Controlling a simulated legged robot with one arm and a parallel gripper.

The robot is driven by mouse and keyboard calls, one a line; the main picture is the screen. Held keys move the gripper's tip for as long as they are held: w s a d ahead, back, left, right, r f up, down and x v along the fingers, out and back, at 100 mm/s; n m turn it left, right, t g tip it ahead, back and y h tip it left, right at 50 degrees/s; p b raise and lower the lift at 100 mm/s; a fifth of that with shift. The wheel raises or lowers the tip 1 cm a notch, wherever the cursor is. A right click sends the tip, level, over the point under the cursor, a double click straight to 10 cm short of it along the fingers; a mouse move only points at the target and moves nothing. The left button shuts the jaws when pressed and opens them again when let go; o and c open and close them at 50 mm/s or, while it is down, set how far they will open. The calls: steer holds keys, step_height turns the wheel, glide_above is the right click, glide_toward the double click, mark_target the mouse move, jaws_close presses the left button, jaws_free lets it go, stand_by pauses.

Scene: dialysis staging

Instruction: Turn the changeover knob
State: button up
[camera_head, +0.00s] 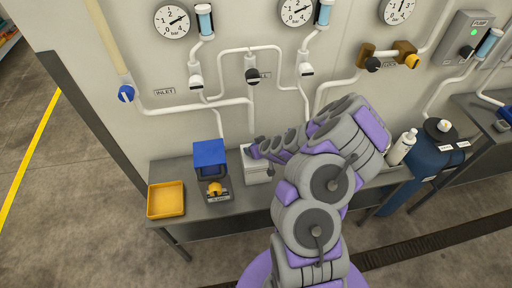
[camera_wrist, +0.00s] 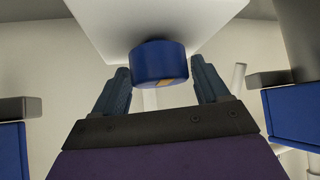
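In the wrist view, a round blue knob (camera_wrist: 160,64) with a small orange mark sits on the face of a white box (camera_wrist: 110,18). I take it as the changeover knob, though no label on it is readable. My gripper (camera_wrist: 159,74) is open, with one dark finger on each side of the knob. Thin gaps show beside it, and I cannot tell whether either finger touches. In the head view, my gripper (camera_head: 254,151) is at the white box (camera_head: 257,173) on the bench. My arm hides part of the box, and the knob is not visible there.
A yellow tray (camera_head: 166,214) and a blue box (camera_head: 209,153) above an orange knob (camera_head: 215,188) stand left on the bench. Pipes, gauges and valves cover the wall behind. A white bottle (camera_head: 401,147) and a dark blue tank (camera_head: 432,152) stand to the right.

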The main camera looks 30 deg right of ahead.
steer(key=c, duration=0.7)
steer(key=shift+c, duration=0.2)
steer(key=shift+a+r+m+h+p, duration=0.1)
steer(key=shift+m+h+p, duration=0.2)
steer(key=shift+p, duration=0.75)
steer(key=m+h+p, duration=0.2)
steer(key=p, duration=0.1)
steer(key=shift+a+r+m, duration=0.1)
steer(key=shift+m, duration=0.2)
steer(key=m+g+h+p, duration=0.1)
steer(key=m+h+p, duration=0.1)
steer(key=m, duration=0.1)
steer(key=shift+p, duration=0.4)
steer(key=shift+m+g+h+p, duration=0.7)
steer(key=shift+m+h, duration=0.3)
steer(key=shift+m, duration=0.4)
steer(key=shift+d+f, duration=0.2)
